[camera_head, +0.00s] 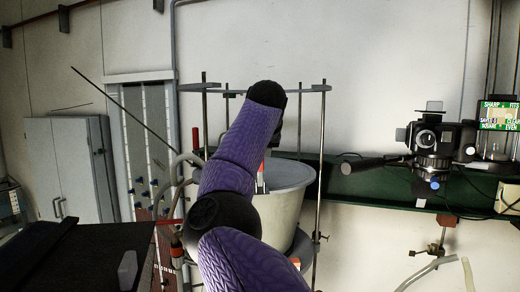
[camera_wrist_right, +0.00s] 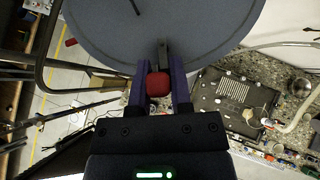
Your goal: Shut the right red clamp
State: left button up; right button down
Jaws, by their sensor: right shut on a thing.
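In the right wrist view, my right gripper (camera_wrist_right: 158,92) has its two dark fingers closed on a small red block-shaped part (camera_wrist_right: 158,84), which looks like a red clamp. It sits at the edge of a large round grey surface (camera_wrist_right: 110,30), with a dark stem behind it. In the head view, my purple arm crosses the pale round tank (camera_head: 285,212) and hides part of it; the gripper itself cannot be made out there. A red upright handle (camera_head: 195,138) and a red bar (camera_head: 168,222) show left of the tank. My left gripper is not in view.
Thin metal rods (camera_head: 321,130) stand around the tank. A dark green beam (camera_head: 380,185) runs behind it, with a camera-like device (camera_head: 440,140) at right. A dark box (camera_head: 80,258) is at lower left. The right wrist view shows a speckled worktop (camera_wrist_right: 250,80) with small objects.

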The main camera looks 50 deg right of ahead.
jog(key=c, duration=0.5)
grip_release()
jog(key=shift+w+d, duration=0.1)
jog(key=shift+c, duration=0.2)
jog(key=shift+s+a+r+b, duration=0.15)
jog(key=shift+s+a+b, duration=0.1)
jog(key=shift+a+b, duration=0.05)
jog(key=b+v, duration=0.3)
jog(key=v, duration=0.6)
jog(key=shift+r, duration=0.2)
